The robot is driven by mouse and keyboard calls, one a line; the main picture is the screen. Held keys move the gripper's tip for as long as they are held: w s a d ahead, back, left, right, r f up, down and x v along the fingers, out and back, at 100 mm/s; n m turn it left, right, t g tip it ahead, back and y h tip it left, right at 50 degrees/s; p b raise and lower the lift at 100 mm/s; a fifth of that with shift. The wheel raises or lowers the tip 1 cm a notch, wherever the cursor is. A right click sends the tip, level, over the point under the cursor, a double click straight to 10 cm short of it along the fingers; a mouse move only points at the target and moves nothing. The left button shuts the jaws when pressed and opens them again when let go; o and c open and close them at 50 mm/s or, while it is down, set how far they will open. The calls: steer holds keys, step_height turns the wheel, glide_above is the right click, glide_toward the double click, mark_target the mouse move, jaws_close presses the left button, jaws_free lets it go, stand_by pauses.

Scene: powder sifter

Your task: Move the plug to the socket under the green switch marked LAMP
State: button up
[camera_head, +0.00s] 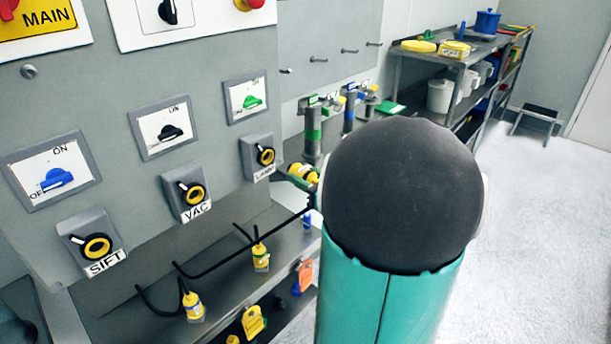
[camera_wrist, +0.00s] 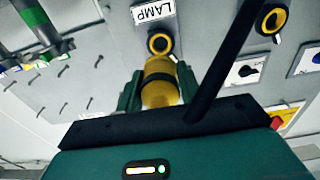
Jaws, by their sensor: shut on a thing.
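The yellow plug (camera_wrist: 160,82) is between the green fingers of my gripper (camera_wrist: 158,92), which is shut on it. In the wrist view its front end is close to the socket labelled LAMP (camera_wrist: 158,42); I cannot tell whether they touch. In the head view the yellow plug (camera_head: 303,172) shows just right of and below the LAMP socket (camera_head: 265,155), apparently in front of the panel. The green switch (camera_head: 252,102) is directly above that socket. My arm hides most of my gripper in the head view.
The VAC socket (camera_head: 194,193) and SIFT socket (camera_head: 96,246) lie to the left. Two other yellow plugs (camera_head: 193,305) (camera_head: 260,257) are on black cables near the steel shelf (camera_head: 225,283). A dark cable (camera_wrist: 222,60) crosses the wrist view beside the held plug.

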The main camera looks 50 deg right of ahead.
mark_target(292, 170)
steer(key=shift+w+a, duration=0.2)
steer(key=shift+w, duration=0.35)
steer(key=shift+w+a, duration=0.1)
steer(key=shift+w, duration=1.05)
steer(key=shift+w+d+f, duration=0.1)
steer(key=shift+w+d, duration=0.1)
steer(key=shift+w, duration=0.1)
steer(key=shift+w+a, duration=0.1)
steer(key=shift+w, duration=1.45)
steer(key=shift+w, duration=0.95)
steer(key=o, duration=1.3)
steer(key=shift+o, duration=0.2)
steer(key=shift+s, duration=0.1)
